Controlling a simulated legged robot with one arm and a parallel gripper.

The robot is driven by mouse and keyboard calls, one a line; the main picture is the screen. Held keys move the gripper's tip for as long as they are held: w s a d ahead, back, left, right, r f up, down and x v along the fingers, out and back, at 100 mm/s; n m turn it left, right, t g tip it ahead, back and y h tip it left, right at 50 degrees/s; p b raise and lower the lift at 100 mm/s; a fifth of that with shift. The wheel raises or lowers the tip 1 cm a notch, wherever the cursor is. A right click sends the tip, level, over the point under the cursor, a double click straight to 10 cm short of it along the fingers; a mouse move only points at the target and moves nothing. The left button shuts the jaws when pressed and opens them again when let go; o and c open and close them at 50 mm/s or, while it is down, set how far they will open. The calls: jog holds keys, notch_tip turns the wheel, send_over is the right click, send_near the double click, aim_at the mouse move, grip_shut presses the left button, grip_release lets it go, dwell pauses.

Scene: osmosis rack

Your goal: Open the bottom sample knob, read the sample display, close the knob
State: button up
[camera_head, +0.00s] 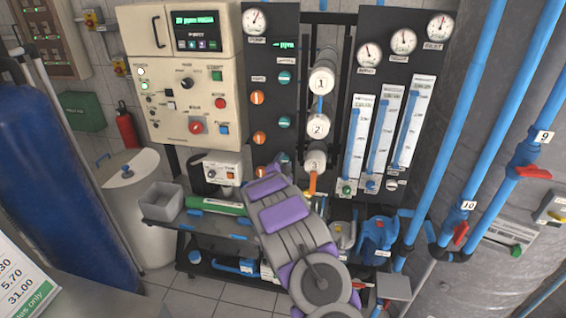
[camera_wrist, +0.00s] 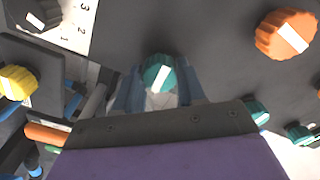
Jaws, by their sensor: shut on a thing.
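My gripper (camera_wrist: 158,88) is shut on a teal knob (camera_wrist: 160,72) with a white stripe in the wrist view. The stripe is tilted. A finger lies on either side of the knob. In the head view my gripper (camera_head: 270,172) reaches the lower end of the black sample panel (camera_head: 270,62), and my arm hides the held knob there. Two columns of knobs sit on that panel, among them an orange knob (camera_head: 257,97) and a teal knob (camera_head: 284,122). The sample display (camera_head: 284,44) glows green near the panel top, too small to read.
In the wrist view an orange knob (camera_wrist: 285,34) and a yellow knob (camera_wrist: 17,82) are near my gripper. White numbered cylinders (camera_head: 317,126) and flow meters (camera_head: 384,130) stand right of the panel. A grey bin (camera_head: 162,203) and a green cylinder (camera_head: 215,206) lie left of my arm.

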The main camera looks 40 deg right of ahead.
jog(key=n+p, duration=0.3)
jog(key=n, duration=0.2)
jog(key=shift+s+f, duration=0.1)
jog(key=n+p, duration=0.3)
jog(key=shift+n, duration=0.3)
jog(key=n+p, duration=0.3)
jog(key=n, duration=0.1)
jog(key=shift+n+p, duration=1.65)
jog(key=shift+n, duration=0.65)
jog(key=shift+a, duration=0.1)
jog(key=o, duration=1.1)
jog(key=shift+c, duration=0.2)
jog(key=v, duration=1.7)
